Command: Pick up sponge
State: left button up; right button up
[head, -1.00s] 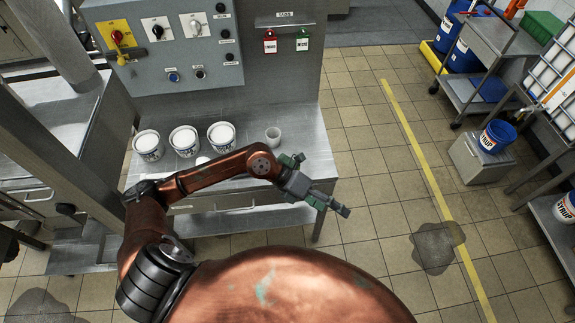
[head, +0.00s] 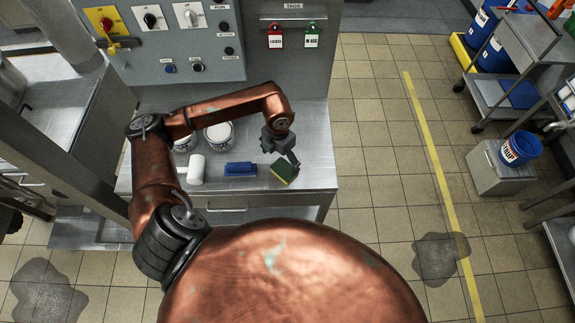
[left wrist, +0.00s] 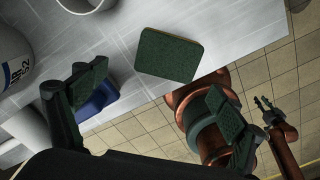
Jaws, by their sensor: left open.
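The sponge (head: 285,170), green with a yellowish side, lies near the right front corner of the steel table (head: 318,150). In the left wrist view the sponge (left wrist: 168,55) shows its dark green face, beyond the fingertips. My left gripper (head: 291,160) points down just above the sponge and partly covers it in the head view. Its fingers (left wrist: 160,102) are spread wide with nothing between them. A small gripper (left wrist: 264,104) on a copper arm, seemingly my right one, shows at the right of the left wrist view, too small to judge its jaws.
A blue brush-like item (head: 240,169) and a white cylinder (head: 196,170) lie left of the sponge. White tubs (head: 218,136) stand behind, partly hidden by my arm. A control panel (head: 180,45) rises at the back. Floor right of the table is open.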

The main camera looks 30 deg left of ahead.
aim_at(282, 171)
pick_arm(q)
jog(key=f, duration=0.1)
jog(key=d+f, duration=0.1)
jog(key=f, duration=0.1)
jog(key=shift+p, duration=0.35)
notch_tip(282, 171, down, 2)
jog(key=shift+f, duration=0.7)
jog(key=c, duration=0.6)
jog(key=shift+c, duration=1.3)
pick_arm(e)
jog(key=s, duration=0.1)
jog(key=s+r, duration=0.1)
jog(key=s, duration=0.1)
jog(key=shift+s+d, duration=0.1)
jog(key=shift+d, duration=0.05)
